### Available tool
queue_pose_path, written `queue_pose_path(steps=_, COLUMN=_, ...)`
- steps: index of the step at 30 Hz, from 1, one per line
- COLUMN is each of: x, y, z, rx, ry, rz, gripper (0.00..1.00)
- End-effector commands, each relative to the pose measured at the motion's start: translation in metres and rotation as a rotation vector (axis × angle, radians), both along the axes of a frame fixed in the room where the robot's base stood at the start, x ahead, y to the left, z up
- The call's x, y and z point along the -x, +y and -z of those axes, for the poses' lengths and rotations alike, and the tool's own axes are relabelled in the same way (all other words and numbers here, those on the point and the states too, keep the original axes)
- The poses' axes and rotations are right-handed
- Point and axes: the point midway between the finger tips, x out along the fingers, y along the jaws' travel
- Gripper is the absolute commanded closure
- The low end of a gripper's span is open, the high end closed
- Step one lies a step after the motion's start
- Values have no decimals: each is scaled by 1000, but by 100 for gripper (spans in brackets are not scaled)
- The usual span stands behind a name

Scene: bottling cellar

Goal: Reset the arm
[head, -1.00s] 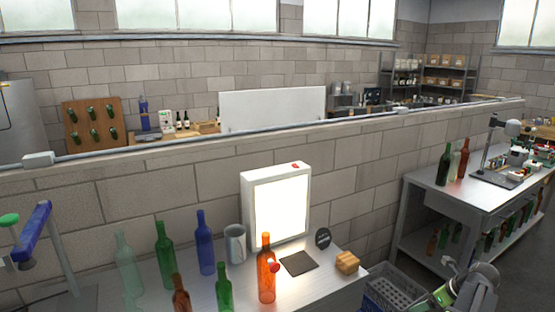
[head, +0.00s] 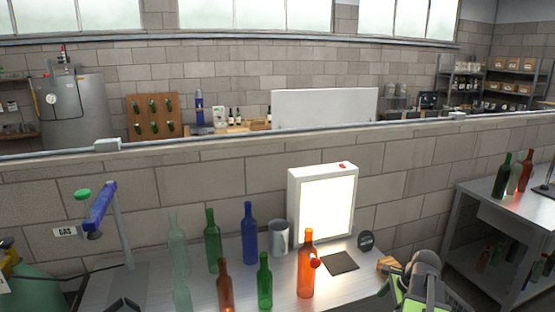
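My arm, grey with bright green parts, shows at the bottom right, in front of the bench's right end. My gripper (head: 420,284) is partly cut off by the lower edge of the picture. Its fingers cannot be made out clearly, so I cannot tell whether it is open or shut. No held thing is visible. A wooden block (head: 389,264) sits just left of it, partly hidden by the arm.
The metal bench holds an orange bottle (head: 306,265), green, blue, brown and clear bottles, a grey mug (head: 279,238), a lit panel (head: 325,205) and a dark mat (head: 341,262). A block wall stands behind. Another bench (head: 490,205) with bottles is at right.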

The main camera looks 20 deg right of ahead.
Motion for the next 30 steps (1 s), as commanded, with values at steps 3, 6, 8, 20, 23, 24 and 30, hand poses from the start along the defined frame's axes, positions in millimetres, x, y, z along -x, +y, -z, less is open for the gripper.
queue_pose_path(steps=3, x=-41, y=98, z=5, rx=104, ry=21, rz=-436, gripper=15)
queue_pose_path(steps=6, x=-61, y=178, z=9, rx=190, ry=34, rz=-828, gripper=15)
queue_pose_path(steps=8, x=-68, y=225, z=10, rx=240, ry=38, rz=-1063, gripper=15)
queue_pose_path(steps=20, x=-58, y=392, z=13, rx=404, ry=43, rz=-1979, gripper=15)
queue_pose_path(steps=23, x=-58, y=394, z=13, rx=406, ry=41, rz=-1994, gripper=15)
queue_pose_path(steps=24, x=-58, y=394, z=13, rx=405, ry=42, rz=-1992, gripper=15)
queue_pose_path(steps=30, x=-58, y=394, z=13, rx=405, ry=42, rz=-1992, gripper=15)
